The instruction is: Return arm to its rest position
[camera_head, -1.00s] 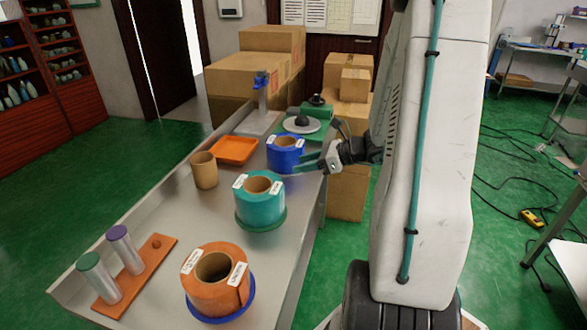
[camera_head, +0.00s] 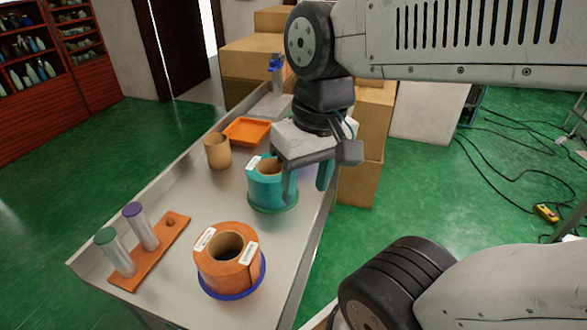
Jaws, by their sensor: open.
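My gripper (camera_head: 307,185) hangs from my arm above the right edge of the metal table (camera_head: 180,225), with its fingers pointing down. Its fingers are apart and nothing shows between them. One finger overlaps the right side of the teal roll (camera_head: 262,187) in the picture; I cannot tell if they touch. My arm reaches in from the right, folded, with a joint low at the front. The blue roll seen earlier is hidden behind my gripper.
An orange roll (camera_head: 215,268) stands on a blue base at the table's front. Beside it, a wooden holder (camera_head: 165,250) carries two tubes. A brown cup (camera_head: 217,151) and an orange tray (camera_head: 246,131) stand farther back. Cardboard boxes (camera_head: 362,165) stand behind my arm. Cables (camera_head: 510,150) lie on the floor at right.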

